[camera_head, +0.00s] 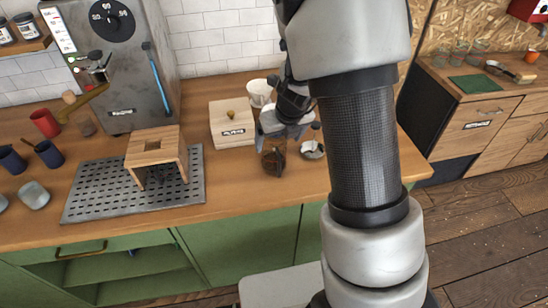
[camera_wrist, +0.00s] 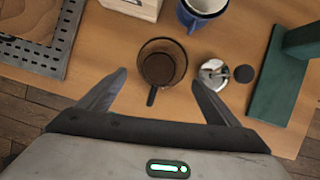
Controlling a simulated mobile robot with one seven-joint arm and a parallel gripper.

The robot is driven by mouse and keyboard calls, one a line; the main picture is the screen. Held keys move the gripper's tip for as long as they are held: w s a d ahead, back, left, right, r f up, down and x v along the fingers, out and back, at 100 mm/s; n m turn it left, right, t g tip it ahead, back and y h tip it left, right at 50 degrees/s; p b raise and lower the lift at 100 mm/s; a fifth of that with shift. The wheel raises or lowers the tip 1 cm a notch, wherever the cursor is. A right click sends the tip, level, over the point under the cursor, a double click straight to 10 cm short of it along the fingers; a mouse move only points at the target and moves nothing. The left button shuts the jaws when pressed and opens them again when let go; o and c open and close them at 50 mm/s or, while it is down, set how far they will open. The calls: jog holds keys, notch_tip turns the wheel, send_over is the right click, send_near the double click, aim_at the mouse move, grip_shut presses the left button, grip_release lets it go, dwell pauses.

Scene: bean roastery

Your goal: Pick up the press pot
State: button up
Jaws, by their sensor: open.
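The press pot (camera_wrist: 163,68) is a clear glass beaker with dark coffee in it, standing on the wooden counter. In the wrist view its dark handle (camera_wrist: 151,97) points down towards my gripper (camera_wrist: 158,78). My gripper is open, with one finger on each side of the pot and gaps between. In the head view the pot (camera_head: 273,160) stands just below my gripper (camera_head: 278,136), which partly hides its top. A round metal lid-like piece with a knob (camera_wrist: 213,73) lies right of the pot; it also shows in the head view (camera_head: 312,150).
A pale wooden box (camera_head: 232,124) stands left of the pot. A blue mug (camera_wrist: 200,12) is behind it in the wrist view, and a green object (camera_wrist: 280,88) is at the right. A perforated tray (camera_head: 82,190) with a wooden stand (camera_head: 155,146) lies farther left.

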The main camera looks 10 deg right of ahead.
jog(key=b+x, duration=0.1)
jog(key=x, duration=0.3)
jog(key=shift+f, duration=0.15)
jog(key=shift+w+r+b+x, duration=0.1)
jog(key=shift+w+b+x, duration=0.1)
jog(key=shift+x, duration=0.75)
jog(key=shift+w+r+b+x, duration=0.1)
jog(key=shift+w+x, duration=0.05)
jog(key=shift+x, duration=0.75)
jog(key=shift+w+r+b+x, duration=0.1)
jog(key=shift+w+x, duration=0.1)
jog(key=shift+x, duration=0.75)
